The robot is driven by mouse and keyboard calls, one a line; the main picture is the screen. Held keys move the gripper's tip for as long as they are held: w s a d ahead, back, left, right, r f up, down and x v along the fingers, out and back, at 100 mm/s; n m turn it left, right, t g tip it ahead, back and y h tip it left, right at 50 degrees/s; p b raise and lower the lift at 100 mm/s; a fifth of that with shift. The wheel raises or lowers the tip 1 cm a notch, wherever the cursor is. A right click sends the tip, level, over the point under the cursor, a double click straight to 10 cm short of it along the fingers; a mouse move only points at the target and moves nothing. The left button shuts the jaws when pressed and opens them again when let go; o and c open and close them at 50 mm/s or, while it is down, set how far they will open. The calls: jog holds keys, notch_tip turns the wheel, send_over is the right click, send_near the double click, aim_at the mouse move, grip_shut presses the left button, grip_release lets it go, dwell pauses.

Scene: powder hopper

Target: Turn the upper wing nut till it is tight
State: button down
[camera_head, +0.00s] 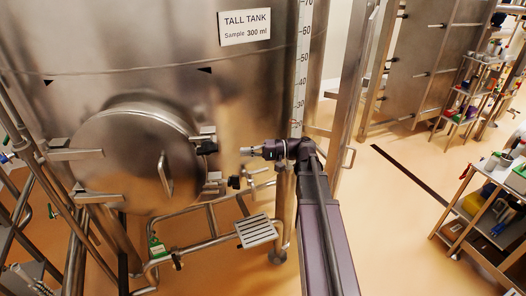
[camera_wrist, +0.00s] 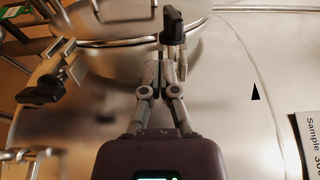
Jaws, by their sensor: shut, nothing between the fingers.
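The upper wing nut (camera_head: 208,147) is black and sits on a clamp at the right edge of the tank's round hatch (camera_head: 130,160). In the wrist view the upper wing nut (camera_wrist: 173,25) stands just beyond my fingertips, with its wing lengthwise to the picture's height. My gripper (camera_head: 243,151) points left at it in the head view, with a gap between. In the wrist view my gripper (camera_wrist: 160,66) has its fingers together with nothing between them. The lower wing nut (camera_head: 234,182) is also black and shows at the left in the wrist view (camera_wrist: 40,93).
The hatch has a bar handle (camera_head: 165,173) and hinge arms at its left. A label (camera_head: 245,27) and a level scale (camera_head: 301,70) are on the tank. A step (camera_head: 256,231) and pipe rails stand below. A cart (camera_head: 482,215) stands at the right, with open floor between.

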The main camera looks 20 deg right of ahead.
jog(key=shift+v, duration=2.6)
jog(key=c, duration=0.8)
grip_release()
jog(key=shift+a+f, duration=0.1)
jog(key=shift+o, duration=1)
jog(key=shift+a+f, duration=0.15)
jog(key=s+a+f+n+g+h+b, duration=0.1)
jog(key=a+f+n+g+h, duration=0.15)
jog(key=a+f+h, duration=0.55)
jog(key=s+a+f+n+g+h+b, duration=0.15)
jog(key=a+f+g+h, duration=0.3)
jog(key=f+h, duration=0.75)
jog(key=a+r+n+t+h, duration=0.2)
jog(key=a+r+t+h, duration=0.3)
jog(key=r, duration=0.5)
jog(key=w+a+r+n+t+h, duration=0.1)
jog(key=a+r+n+t+h, duration=0.2)
jog(key=a+r+h, duration=0.7)
jog(key=shift+w+a+r+t+p, duration=0.15)
jog(key=shift+a+r+t+p, duration=0.35)
jog(key=shift+t, duration=0.4)
